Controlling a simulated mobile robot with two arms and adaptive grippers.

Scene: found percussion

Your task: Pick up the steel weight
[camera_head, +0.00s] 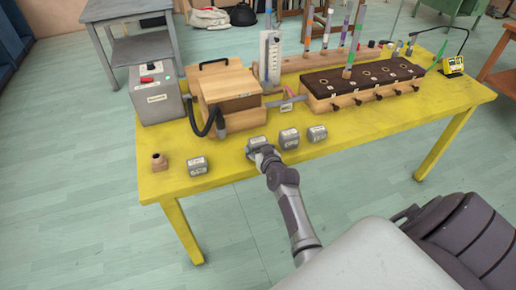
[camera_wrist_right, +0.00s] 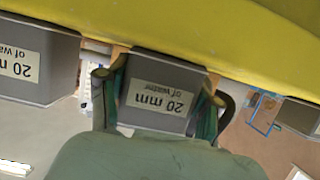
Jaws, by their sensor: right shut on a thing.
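A grey steel weight (camera_head: 256,142) is near the front edge of the yellow table in the head view. My right gripper (camera_head: 264,152) reaches it from the front and partly covers it. In the right wrist view the weight (camera_wrist_right: 158,92) sits between the two fingers of the gripper (camera_wrist_right: 158,100), which is shut on its sides. Its label reads "20 mm of water", upside down. I cannot tell whether the weight touches the table. My left gripper is not in view.
Similar weights stand left (camera_head: 197,165) and right (camera_head: 289,139), (camera_head: 317,133). A small brown block (camera_head: 159,162) is at the left. Behind are a grey box (camera_head: 156,93), a wooden box with a hose (camera_head: 228,88) and a long dark-topped wooden unit (camera_head: 362,85) on the yellow table (camera_head: 400,128).

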